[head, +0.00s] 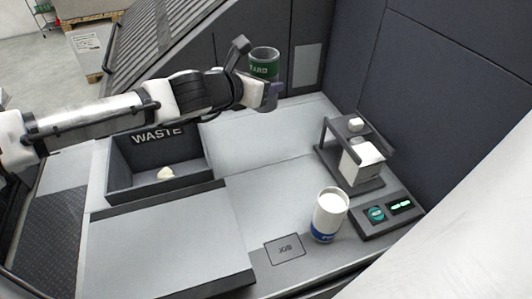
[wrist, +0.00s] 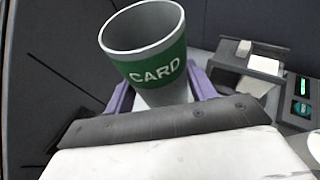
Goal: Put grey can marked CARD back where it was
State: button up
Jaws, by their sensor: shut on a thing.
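The grey can marked CARD (wrist: 157,72) has a green band with white lettering and an open top. It is held up in my gripper (wrist: 160,97), with a purple finger on each side of it in the wrist view. In the head view the can (head: 264,63) is in the air above the back of the worktop, near the dark back wall. My gripper (head: 262,97) is shut on its lower part. The can leans slightly in the wrist view. Its inside looks empty near the rim; its bottom is hidden.
A dark WASTE bin (head: 118,183) holds a small pale lump (head: 165,174). A white can with a blue band (head: 329,214) stands beside a square marked JOB (head: 285,249). A dark stand (head: 352,181) with white blocks and a lit control box (head: 388,214) are at right. The back worktop (head: 262,140) is clear.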

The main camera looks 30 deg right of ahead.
notch_tip(320, 180, down, 19)
jog(key=shift+a+r+p, duration=0.1)
jog(key=shift+a+p, duration=0.05)
jog(key=shift+p, duration=0.75)
jog(key=shift+f, duration=0.25)
jog(key=shift+f+b, duration=0.25)
jog(key=shift+b, duration=0.1)
jog(key=o, duration=1)
jog(key=shift+r, duration=0.1)
jog(key=shift+o, duration=0.2)
jog(key=shift+r, duration=0.1)
